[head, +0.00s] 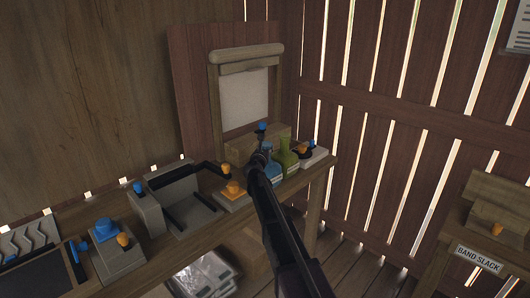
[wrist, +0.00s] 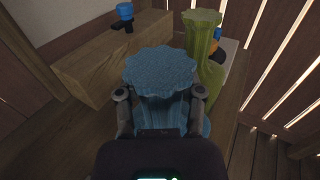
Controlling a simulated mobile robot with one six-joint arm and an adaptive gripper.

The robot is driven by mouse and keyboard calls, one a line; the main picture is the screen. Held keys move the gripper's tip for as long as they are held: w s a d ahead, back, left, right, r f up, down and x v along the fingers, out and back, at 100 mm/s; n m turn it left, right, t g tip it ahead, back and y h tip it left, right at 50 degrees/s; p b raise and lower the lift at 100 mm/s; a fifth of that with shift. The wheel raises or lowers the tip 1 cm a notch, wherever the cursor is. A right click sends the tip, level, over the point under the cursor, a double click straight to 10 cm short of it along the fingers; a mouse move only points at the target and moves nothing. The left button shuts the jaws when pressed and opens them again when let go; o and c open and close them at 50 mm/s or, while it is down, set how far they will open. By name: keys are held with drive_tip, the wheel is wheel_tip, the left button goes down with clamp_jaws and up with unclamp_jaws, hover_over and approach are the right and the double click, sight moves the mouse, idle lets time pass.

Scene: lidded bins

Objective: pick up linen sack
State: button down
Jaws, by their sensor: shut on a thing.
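A blue cloth-like sack (wrist: 160,70) with a wide flared, ruffled top stands upright in front of my gripper (wrist: 160,94). My gripper's two fingers are shut on its narrow neck, one on each side; its lower body is partly hidden by the gripper. In the head view the blue sack (head: 270,171) shows on the bench beside my dark arm. A green sack (wrist: 206,55) of similar shape stands just to its right, also in the head view (head: 288,160). I cannot tell from a label which is linen.
A wooden block (wrist: 112,55) with a blue-topped knob (wrist: 125,12) lies behind the sacks. Orange-knobbed items (head: 233,188) stand along the bench. A slatted wall (head: 390,130) is to the right, near the bench end.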

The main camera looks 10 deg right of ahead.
drive_tip(key=shift+r+p, duration=1.6)
drive_tip(key=shift+r, duration=0.15)
drive_tip(key=s+d, duration=0.3)
drive_tip(key=s, duration=0.4)
drive_tip(key=s+d+r+p, duration=0.1)
drive_tip(key=s+d, duration=0.2)
drive_tip(key=s, duration=0.4)
drive_tip(key=shift+s+d, duration=0.2)
drive_tip(key=shift+s, duration=0.15)
drive_tip(key=shift+r, duration=0.1)
